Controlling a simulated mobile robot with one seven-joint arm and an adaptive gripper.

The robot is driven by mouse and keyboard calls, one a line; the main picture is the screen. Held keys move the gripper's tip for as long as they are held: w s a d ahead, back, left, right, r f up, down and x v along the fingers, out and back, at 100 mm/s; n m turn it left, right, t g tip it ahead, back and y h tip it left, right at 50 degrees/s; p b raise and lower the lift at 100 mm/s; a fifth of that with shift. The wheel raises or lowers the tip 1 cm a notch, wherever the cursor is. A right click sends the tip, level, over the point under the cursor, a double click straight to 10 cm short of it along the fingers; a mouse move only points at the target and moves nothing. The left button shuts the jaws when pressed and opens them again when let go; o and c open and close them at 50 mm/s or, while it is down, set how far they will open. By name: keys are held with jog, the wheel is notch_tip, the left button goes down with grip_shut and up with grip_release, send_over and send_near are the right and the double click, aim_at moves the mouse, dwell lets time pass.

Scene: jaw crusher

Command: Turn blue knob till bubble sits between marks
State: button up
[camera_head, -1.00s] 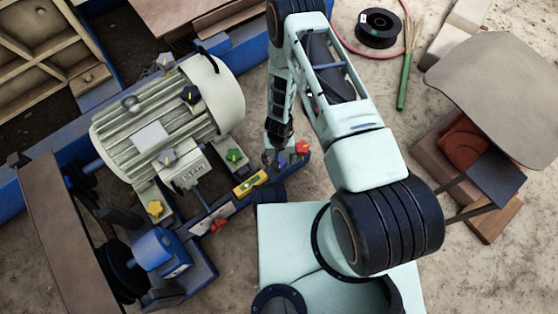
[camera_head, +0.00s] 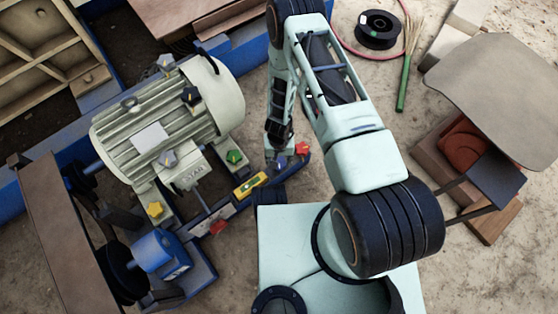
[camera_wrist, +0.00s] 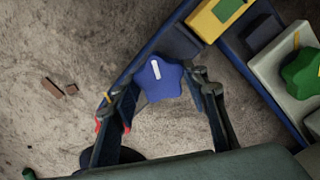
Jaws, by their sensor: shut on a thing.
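The blue star-shaped knob (camera_wrist: 156,84), with a white mark on top, sits between the two fingers of my gripper (camera_wrist: 160,90) in the wrist view. The gripper is shut on it. In the head view my gripper (camera_head: 279,157) is at the right end of the blue rail and hides most of the knob. A yellow spirit level with a green window (camera_head: 250,184) lies on the rail, left of and below the gripper; part of it shows in the wrist view (camera_wrist: 218,16). The bubble is too small to place against the marks.
A red knob (camera_head: 302,148) is close to the gripper's right. A green knob (camera_head: 234,156) and a yellow knob (camera_head: 155,209) stand by the cream motor (camera_head: 165,118). Another red knob (camera_head: 218,226) is lower on the rail.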

jog(key=m, duration=0.5)
jog(key=shift+m, duration=0.4)
jog(key=m, duration=0.5)
jog(key=shift+m, duration=0.3)
jog(key=o, duration=1.2)
jog(key=shift+c, duration=0.2)
notch_tip(320, 180, up, 12)
